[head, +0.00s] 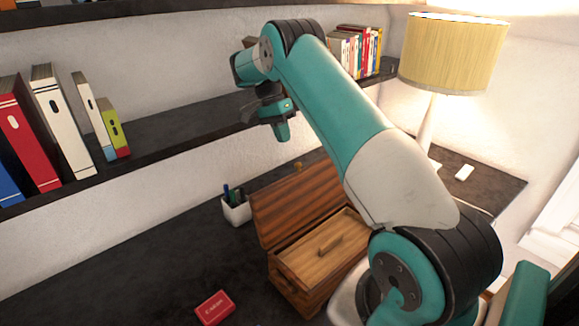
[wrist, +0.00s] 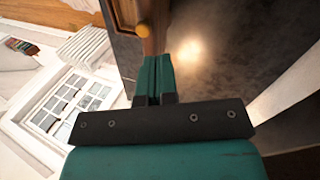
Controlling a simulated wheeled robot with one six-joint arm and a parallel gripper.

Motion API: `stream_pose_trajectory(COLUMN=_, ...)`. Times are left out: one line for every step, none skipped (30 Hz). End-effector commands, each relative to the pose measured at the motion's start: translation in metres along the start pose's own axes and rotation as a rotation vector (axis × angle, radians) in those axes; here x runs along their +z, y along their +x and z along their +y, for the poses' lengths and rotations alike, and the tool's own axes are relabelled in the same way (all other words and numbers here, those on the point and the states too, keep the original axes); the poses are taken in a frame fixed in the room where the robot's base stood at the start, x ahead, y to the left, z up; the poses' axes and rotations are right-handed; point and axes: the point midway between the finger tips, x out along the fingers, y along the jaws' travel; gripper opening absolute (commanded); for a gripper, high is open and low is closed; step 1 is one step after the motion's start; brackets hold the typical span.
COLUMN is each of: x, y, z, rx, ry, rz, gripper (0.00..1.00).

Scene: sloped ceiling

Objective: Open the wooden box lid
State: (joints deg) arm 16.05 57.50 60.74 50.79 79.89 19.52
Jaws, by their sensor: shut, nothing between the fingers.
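The wooden box (head: 288,289) stands on the dark desk, below and left of my arm in the head view. Its dark-striped lid (head: 280,206) is raised at the back, and a lighter inner panel with a small bar handle (head: 330,246) shows inside. In the wrist view the knob (wrist: 145,30) and wood of the lid (wrist: 128,10) are just beyond the fingers. My gripper (wrist: 158,62) is shut and empty; in the head view it (head: 283,133) is above and behind the lid. My arm hides the box's right side.
A white pen cup (head: 237,212) stands left of the lid. A red box (head: 215,308) lies on the desk in front. A dark shelf (head: 180,135) with books runs behind my gripper. A lamp (head: 452,55) stands at the back right. The left desk area is clear.

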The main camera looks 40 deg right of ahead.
Motion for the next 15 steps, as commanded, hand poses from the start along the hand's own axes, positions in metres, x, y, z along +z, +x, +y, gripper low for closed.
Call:
stream_pose_trajectory(x=-0.001, y=0.014, z=-0.002, rx=0.0, ry=0.001, rz=0.0, gripper=0.0)
stream_pose_trajectory(x=-0.001, y=0.018, z=-0.002, rx=0.0, ry=0.0, rz=0.0, gripper=0.0)
stream_pose_trajectory(x=0.0, y=0.023, z=-0.002, rx=0.0, ry=-0.001, rz=0.0, gripper=0.0)
stream_pose_trajectory(x=0.0, y=0.026, z=-0.002, rx=-0.001, ry=0.001, rz=0.0, gripper=0.0)
stream_pose_trajectory(x=-0.001, y=0.031, z=-0.001, rx=0.002, ry=-0.001, rz=0.0, gripper=0.0)
stream_pose_trajectory(x=-0.001, y=0.037, z=-0.001, rx=0.002, ry=-0.001, rz=0.0, gripper=0.0)
stream_pose_trajectory(x=-0.001, y=0.041, z=-0.001, rx=0.001, ry=0.0, rz=0.0, gripper=0.0)
stream_pose_trajectory(x=0.0, y=0.046, z=0.0, rx=0.002, ry=0.0, rz=-0.001, gripper=0.0)
stream_pose_trajectory(x=0.0, y=0.05, z=0.0, rx=0.001, ry=0.0, rz=-0.001, gripper=0.0)
stream_pose_trajectory(x=0.0, y=0.051, z=0.001, rx=0.003, ry=0.0, rz=0.0, gripper=0.0)
stream_pose_trajectory(x=0.0, y=0.054, z=0.001, rx=0.003, ry=-0.001, rz=0.0, gripper=0.0)
stream_pose_trajectory(x=0.0, y=0.058, z=0.001, rx=0.002, ry=-0.001, rz=0.001, gripper=0.0)
stream_pose_trajectory(x=0.0, y=0.06, z=0.001, rx=0.002, ry=-0.001, rz=0.001, gripper=0.0)
stream_pose_trajectory(x=0.0, y=0.062, z=0.001, rx=0.002, ry=-0.001, rz=0.0, gripper=0.0)
stream_pose_trajectory(x=0.0, y=0.064, z=0.001, rx=0.001, ry=-0.001, rz=0.0, gripper=0.0)
